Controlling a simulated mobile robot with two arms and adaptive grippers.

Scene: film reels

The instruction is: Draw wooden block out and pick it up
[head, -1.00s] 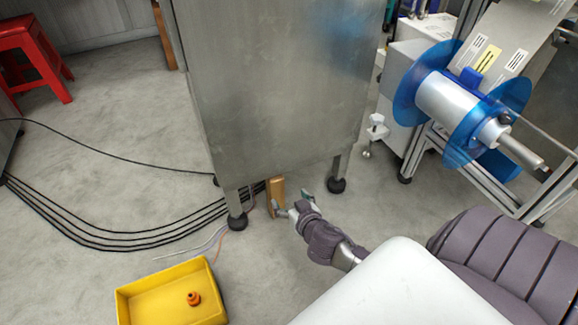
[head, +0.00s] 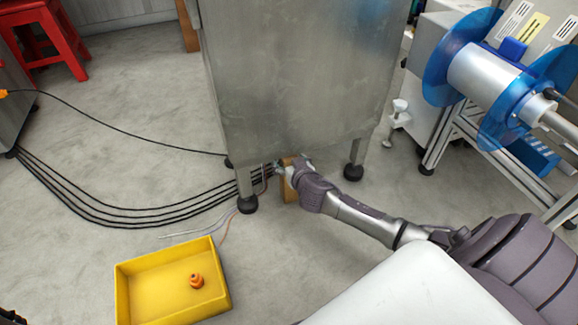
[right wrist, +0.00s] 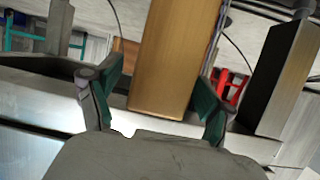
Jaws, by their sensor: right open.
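The wooden block (head: 289,188) stands under the steel cabinet, between its front legs, and is partly hidden behind my right arm in the head view. In the right wrist view the block (right wrist: 174,62) shows as a tan upright piece. My right gripper (right wrist: 158,100) is open, with one green-padded finger on each side of the block; a small gap shows beside the left finger, and the right finger is close to it. In the head view my right gripper (head: 281,170) is at the block, its fingers mostly hidden.
The steel cabinet (head: 290,80) stands over the block on legs with black feet. Several black cables (head: 110,215) run along the floor to it at left. A yellow bin (head: 135,300) with an orange part (head: 196,281) sits in front. A reel machine (head: 490,75) is at right.

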